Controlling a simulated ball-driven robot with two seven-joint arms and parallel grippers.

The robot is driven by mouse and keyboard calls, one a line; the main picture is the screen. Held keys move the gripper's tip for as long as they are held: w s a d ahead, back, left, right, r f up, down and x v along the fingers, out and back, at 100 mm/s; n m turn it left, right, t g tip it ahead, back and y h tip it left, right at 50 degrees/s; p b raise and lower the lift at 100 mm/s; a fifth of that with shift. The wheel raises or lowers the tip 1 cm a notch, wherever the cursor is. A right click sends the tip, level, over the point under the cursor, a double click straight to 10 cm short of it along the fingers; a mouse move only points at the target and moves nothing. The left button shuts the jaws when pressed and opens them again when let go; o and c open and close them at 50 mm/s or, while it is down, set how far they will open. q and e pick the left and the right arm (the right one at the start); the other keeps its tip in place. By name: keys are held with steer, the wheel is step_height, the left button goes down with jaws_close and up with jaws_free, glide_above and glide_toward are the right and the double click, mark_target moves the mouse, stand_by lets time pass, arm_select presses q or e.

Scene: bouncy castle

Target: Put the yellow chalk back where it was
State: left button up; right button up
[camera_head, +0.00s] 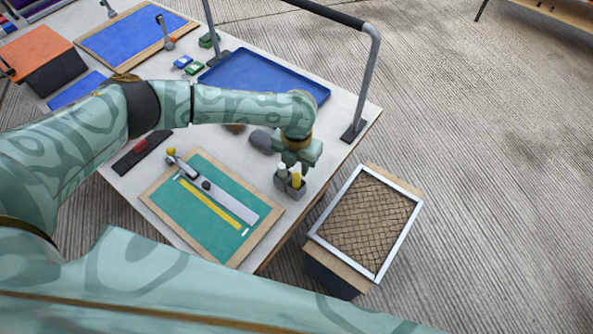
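The yellow chalk (297,181) stands upright in the right part of a small grey holder (290,193) near the table's right edge. A white chalk (282,171) stands beside it on the left. My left gripper (298,163) points down directly over the holder, close to the top of the yellow chalk. Its fingertips are small and partly hidden, so I cannot tell whether they are shut on the chalk. My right gripper is out of view.
A green board (195,225) with a yellow strip and a grey ruler lies left of the holder. A blue tray (265,75) lies behind, under a metal rail (372,75). A box with a mesh top (365,220) stands right of the table (125,180).

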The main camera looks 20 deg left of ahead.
arm_select(q)
step_height(320, 180, up, 6)
steer(key=shift+f+p, duration=0.2)
steer(key=shift+p, duration=0.25)
steer(key=shift+s, duration=0.15)
